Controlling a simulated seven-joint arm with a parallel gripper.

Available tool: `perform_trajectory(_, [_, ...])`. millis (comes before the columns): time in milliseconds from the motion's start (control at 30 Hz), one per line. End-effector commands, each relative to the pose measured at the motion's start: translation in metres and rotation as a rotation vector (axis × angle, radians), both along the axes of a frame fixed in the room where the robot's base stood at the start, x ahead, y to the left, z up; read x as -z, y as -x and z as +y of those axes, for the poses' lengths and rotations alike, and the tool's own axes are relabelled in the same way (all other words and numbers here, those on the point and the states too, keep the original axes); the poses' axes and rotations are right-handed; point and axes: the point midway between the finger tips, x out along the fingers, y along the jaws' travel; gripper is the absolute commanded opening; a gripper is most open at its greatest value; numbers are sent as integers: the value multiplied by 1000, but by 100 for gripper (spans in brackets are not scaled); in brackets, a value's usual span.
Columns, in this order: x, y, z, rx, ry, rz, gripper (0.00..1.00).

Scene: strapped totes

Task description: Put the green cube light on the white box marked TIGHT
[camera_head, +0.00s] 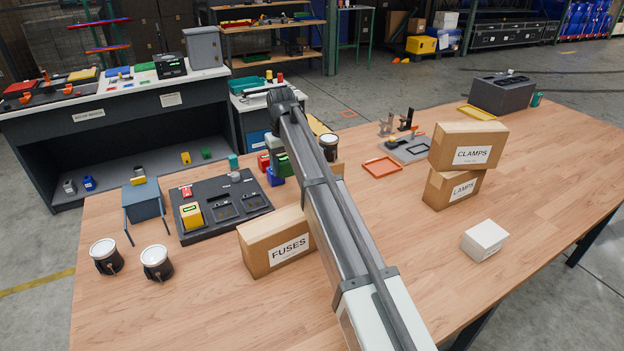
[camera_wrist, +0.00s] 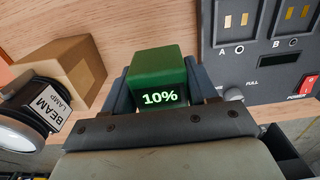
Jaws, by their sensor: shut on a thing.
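The green cube light (camera_wrist: 158,68) sits between the two fingers of my gripper (camera_wrist: 160,84) in the wrist view. Its lit face reads 10%. My gripper is shut on it; I cannot tell how far it is above the table. In the head view a green block (camera_head: 284,165) shows beside my arm, which hides most of my gripper there. A small white box (camera_head: 484,240) stands on the right of the table, apart from my gripper. It has a pale top with nothing on it, and its marking is too small to read.
A dark panel (camera_head: 221,205) with a yellow cube (camera_head: 191,215) lies left of my arm. The FUSES box (camera_head: 276,240) stands in front. An orange tray (camera_head: 382,167) lies farther back. Table around the white box is clear.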

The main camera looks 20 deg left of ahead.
Motion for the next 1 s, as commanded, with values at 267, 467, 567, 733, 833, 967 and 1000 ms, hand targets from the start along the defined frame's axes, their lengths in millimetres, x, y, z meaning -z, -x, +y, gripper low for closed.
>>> perform_trajectory(267, [-9,1,-1,9,1,1,18])
perform_trajectory(467, [-7,16,-14,117,0,0,18])
perform_trajectory(567, [-7,34,-44,217,0,0,18])
perform_trajectory(733, [-13,45,-112,363,-1,-1,18])
perform_trajectory(833, [-16,47,-154,436,-1,-1,18])
perform_trajectory(967, [-21,47,-203,517,-1,-1,18])
perform_trajectory(1000, [-22,47,-218,540,-1,-1,18])
